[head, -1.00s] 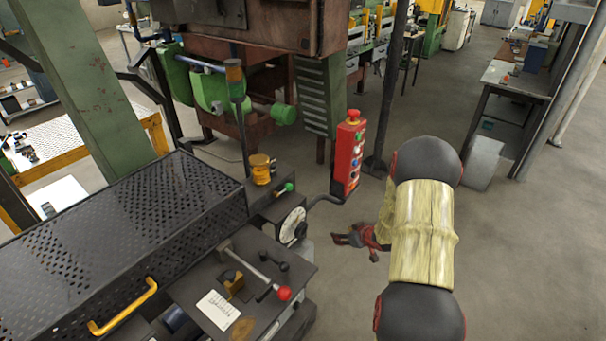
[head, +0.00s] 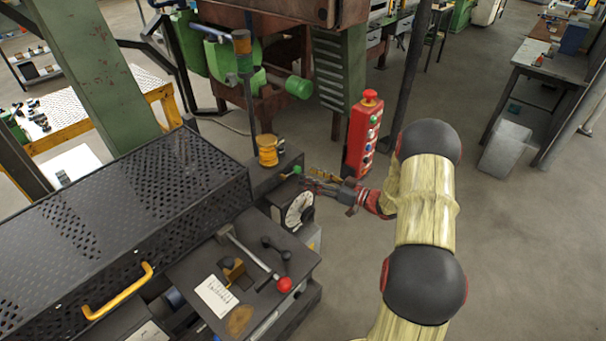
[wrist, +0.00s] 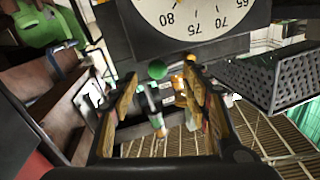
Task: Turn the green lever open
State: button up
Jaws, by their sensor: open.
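The green lever shows as a small round green knob (head: 297,170) on a short stem, on the dark block at the corner of the machine. In the wrist view the green knob (wrist: 157,70) lies ahead, roughly between my fingertips. My gripper (head: 308,179) is just right of the knob, its fingers pointing left toward it. In the wrist view my gripper (wrist: 161,80) is open, with nothing held between its tan finger pads. I cannot tell whether a finger touches the knob. The lever's stem is partly hidden in the head view.
A white dial (head: 299,208) sits just below the lever and also fills the top of the wrist view (wrist: 195,12). A red button box (head: 362,135) stands close behind my gripper. A red-knobbed lever (head: 284,285) is nearer. Open floor lies right.

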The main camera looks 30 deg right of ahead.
aim_at(300, 172)
jog(key=shift+x, duration=1.85)
jog(key=shift+c, duration=0.4)
jog(key=shift+f, duration=0.1)
jog(key=c, duration=1.1)
grip_shut()
